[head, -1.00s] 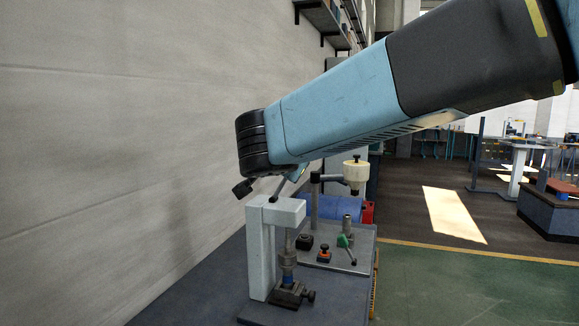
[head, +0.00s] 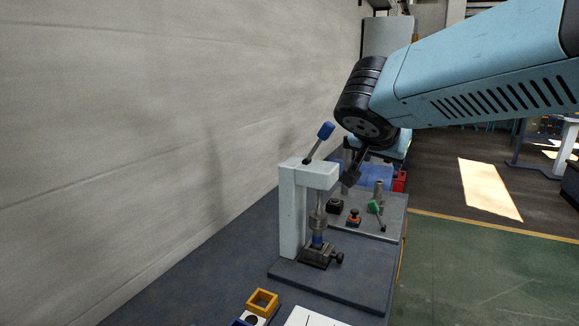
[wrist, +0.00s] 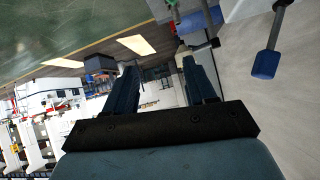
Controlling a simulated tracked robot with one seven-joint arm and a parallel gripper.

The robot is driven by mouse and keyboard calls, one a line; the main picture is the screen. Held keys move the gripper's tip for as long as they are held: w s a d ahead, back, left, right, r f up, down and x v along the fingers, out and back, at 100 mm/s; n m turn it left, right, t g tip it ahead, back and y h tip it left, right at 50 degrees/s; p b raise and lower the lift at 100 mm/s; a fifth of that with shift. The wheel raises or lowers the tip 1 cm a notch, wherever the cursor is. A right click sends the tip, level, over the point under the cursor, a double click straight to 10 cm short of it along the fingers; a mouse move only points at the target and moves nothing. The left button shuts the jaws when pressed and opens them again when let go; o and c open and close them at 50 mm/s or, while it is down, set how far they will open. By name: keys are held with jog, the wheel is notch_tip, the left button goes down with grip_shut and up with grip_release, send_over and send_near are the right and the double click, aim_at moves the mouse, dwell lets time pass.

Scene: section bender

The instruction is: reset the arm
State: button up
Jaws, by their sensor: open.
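My blue arm (head: 480,65) reaches in from the upper right in the head view, its black wrist joint (head: 365,105) above and right of the grey press. My gripper shows in the wrist view (wrist: 160,72) with its two dark fingers apart and nothing between them. In the head view the fingers are mostly hidden behind the wrist joint. The press (head: 290,210) stands upright on the dark bench, its blue-knobbed lever (head: 326,131) tilted up to the right. The knob also shows in the wrist view (wrist: 266,64), to the right of the gripper and apart from it.
A grey plate (head: 395,203) behind the press carries a green-handled lever (head: 375,207) and an orange-and-black knob (head: 354,215). A yellow square holder (head: 262,301) lies at the front. A pale wall (head: 150,120) runs along the left. Green floor (head: 480,265) is clear on the right.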

jog(key=s+d+f+n+g+y, duration=0.3)
jog(key=s+d+f+n+y, duration=0.2)
jog(key=s, duration=0.8)
jog(key=shift+f+n+g, duration=0.4)
jog(key=shift+f+n, duration=0.7)
jog(key=shift+f, duration=0.25)
jog(key=shift+c, duration=0.2)
